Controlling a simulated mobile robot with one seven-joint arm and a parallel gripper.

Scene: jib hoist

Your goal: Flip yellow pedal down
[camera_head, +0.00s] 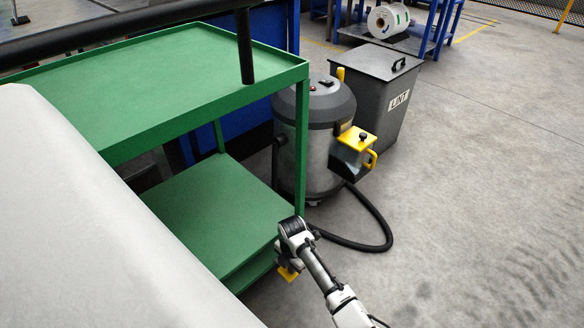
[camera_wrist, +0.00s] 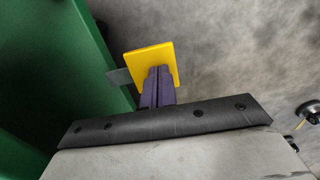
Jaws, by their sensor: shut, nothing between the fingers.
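The yellow pedal (camera_wrist: 148,54) is a flat square plate beside the green cart (camera_wrist: 60,50) in the wrist view. A small grey bracket shows at its left edge. In the head view a small part of the pedal (camera_head: 287,274) shows low by the corner of the green cart (camera_head: 262,205), under my wrist. My gripper (camera_wrist: 159,72) is shut and empty, its dark fingertips overlapping the pedal's near part in the wrist view. I cannot tell whether they touch it. In the head view my arm largely hides the fingers.
A grey canister vacuum (camera_head: 325,150) with a yellow-lidded box (camera_head: 356,140) stands behind the cart, its black hose (camera_head: 378,225) looping on the floor. A grey LINT bin (camera_head: 375,85) stands farther back. The cart's post (camera_head: 301,150) is close to my wrist. Floor at right is clear.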

